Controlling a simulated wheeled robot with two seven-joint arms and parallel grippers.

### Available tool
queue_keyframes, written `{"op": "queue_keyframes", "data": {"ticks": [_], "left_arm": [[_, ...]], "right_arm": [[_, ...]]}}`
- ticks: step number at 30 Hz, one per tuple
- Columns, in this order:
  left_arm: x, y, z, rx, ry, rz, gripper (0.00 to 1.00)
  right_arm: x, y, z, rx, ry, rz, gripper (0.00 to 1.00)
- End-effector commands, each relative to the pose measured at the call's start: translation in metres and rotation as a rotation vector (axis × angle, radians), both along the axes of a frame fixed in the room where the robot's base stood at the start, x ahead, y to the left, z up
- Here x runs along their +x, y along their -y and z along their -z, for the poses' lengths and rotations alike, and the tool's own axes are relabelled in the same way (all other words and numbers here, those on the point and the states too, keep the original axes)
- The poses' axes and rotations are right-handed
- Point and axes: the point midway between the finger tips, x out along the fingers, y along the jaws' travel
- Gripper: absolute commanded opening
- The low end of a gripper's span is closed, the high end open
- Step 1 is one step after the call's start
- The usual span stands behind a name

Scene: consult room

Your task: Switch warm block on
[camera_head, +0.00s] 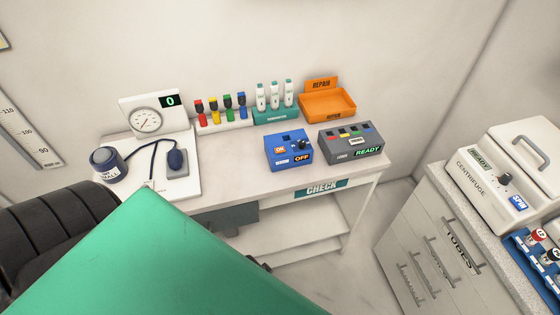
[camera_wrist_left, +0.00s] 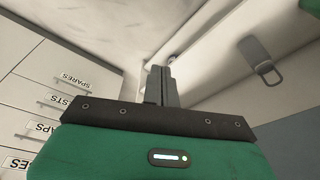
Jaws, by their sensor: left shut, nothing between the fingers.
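A blue box (camera_head: 289,152) stands on the white table (camera_head: 230,163), with a dark knob (camera_head: 302,145), an orange-and-white ON label and a small display reading OFF. I take it to be the warm block, though no such name is legible. A grey box (camera_head: 351,143) to its right has coloured pieces on top and a display reading READY. My left gripper (camera_wrist_left: 161,85) shows in the left wrist view, shut and empty, with no box near its fingers. In the head view a large green part of my arm covers the lower left. My right gripper is not in view.
An orange tray (camera_head: 327,107), a teal bottle rack (camera_head: 275,117) and coloured-cap tubes stand along the wall. A gauge unit (camera_head: 155,118) is at left. A centrifuge (camera_head: 490,178) sits on a drawer cabinet (camera_head: 432,250) at right. The table front before the blue box is clear.

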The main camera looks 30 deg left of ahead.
Motion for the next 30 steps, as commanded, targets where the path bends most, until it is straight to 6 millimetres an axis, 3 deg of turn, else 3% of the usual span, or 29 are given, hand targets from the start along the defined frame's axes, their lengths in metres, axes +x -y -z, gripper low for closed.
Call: {"op": "queue_keyframes", "data": {"ticks": [1, 3, 11, 15, 18, 23, 30], "left_arm": [[0.006, 0.0, -0.034, -0.002, 0.015, 0.004, 0.0], [0.013, 0.0, -0.069, -0.005, 0.029, 0.015, 0.0], [0.041, 0.001, -0.196, -0.023, 0.114, 0.138, 0.0], [0.068, 0.006, -0.258, -0.041, 0.196, 0.33, 0.0], [0.089, 0.008, -0.281, -0.048, 0.256, 0.484, 0.0], [0.123, 0.003, -0.301, -0.05, 0.337, 0.7, 0.0], [0.181, -0.029, -0.324, -0.019, 0.452, 0.941, 0.0]], "right_arm": [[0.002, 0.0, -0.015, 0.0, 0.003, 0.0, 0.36], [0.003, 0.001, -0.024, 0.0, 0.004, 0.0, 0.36], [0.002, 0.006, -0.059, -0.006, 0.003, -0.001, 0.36], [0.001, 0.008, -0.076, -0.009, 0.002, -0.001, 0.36], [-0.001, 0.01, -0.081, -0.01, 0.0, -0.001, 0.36], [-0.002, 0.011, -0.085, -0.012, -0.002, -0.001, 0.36], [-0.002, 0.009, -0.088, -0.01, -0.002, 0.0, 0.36]]}}
